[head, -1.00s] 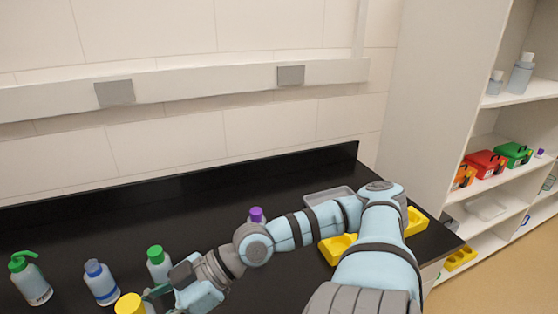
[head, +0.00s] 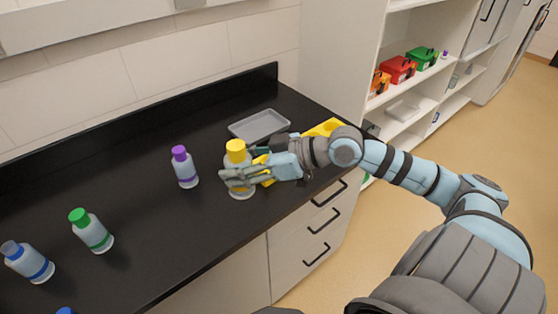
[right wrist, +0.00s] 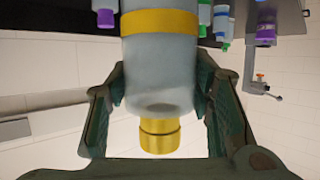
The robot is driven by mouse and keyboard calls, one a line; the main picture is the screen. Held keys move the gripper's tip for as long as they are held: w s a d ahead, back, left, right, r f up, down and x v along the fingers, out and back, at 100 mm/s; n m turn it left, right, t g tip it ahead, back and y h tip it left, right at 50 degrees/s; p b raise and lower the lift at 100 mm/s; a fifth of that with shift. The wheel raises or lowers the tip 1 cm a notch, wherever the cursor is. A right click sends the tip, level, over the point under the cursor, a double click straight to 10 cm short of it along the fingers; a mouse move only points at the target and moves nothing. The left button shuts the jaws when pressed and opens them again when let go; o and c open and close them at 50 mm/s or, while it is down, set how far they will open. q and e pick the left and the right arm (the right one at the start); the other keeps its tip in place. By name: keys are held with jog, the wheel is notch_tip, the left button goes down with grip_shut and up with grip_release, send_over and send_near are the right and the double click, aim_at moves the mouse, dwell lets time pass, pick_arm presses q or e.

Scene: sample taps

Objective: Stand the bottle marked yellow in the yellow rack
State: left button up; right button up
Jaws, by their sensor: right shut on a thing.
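The bottle marked yellow (head: 236,150) has a yellow cap, and it stands upright in the jaws of my right gripper (head: 240,177), over the front of the black bench. In the right wrist view the bottle (right wrist: 160,70) fills the middle between the two fingers, with its yellow band and yellow cap visible. I cannot tell whether its base touches the bench. The yellow rack (head: 322,128) is at the bench's right end, right of the bottle. My right gripper and forearm hide much of the rack. My left gripper is out of view.
A purple-capped bottle (head: 185,167) stands just left of the held bottle. A green-capped bottle (head: 92,231) and a blue-capped bottle (head: 28,262) stand farther left. A grey tray (head: 259,125) lies behind the gripper. Shelves (head: 408,110) stand beyond the bench's right end.

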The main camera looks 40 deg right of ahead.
jog(key=w+d+r+m+t+h+b, duration=0.1)
jog(key=w+d+r+m+t+h, duration=0.1)
jog(key=w+d+m+h, duration=0.55)
jog(key=w+d+r+m+t+h+b, duration=0.1)
jog(key=w+d+r+m+h, duration=0.3)
jog(key=d, duration=0.6)
notch_tip(320, 180, down, 21)
jog(key=shift+w+a+r+n+y+b, duration=0.15)
jog(key=shift+n+y+b, duration=0.4)
jog(key=shift+n+b, duration=0.55)
jog(key=o, duration=1.2)
jog(key=shift+o, duration=0.8)
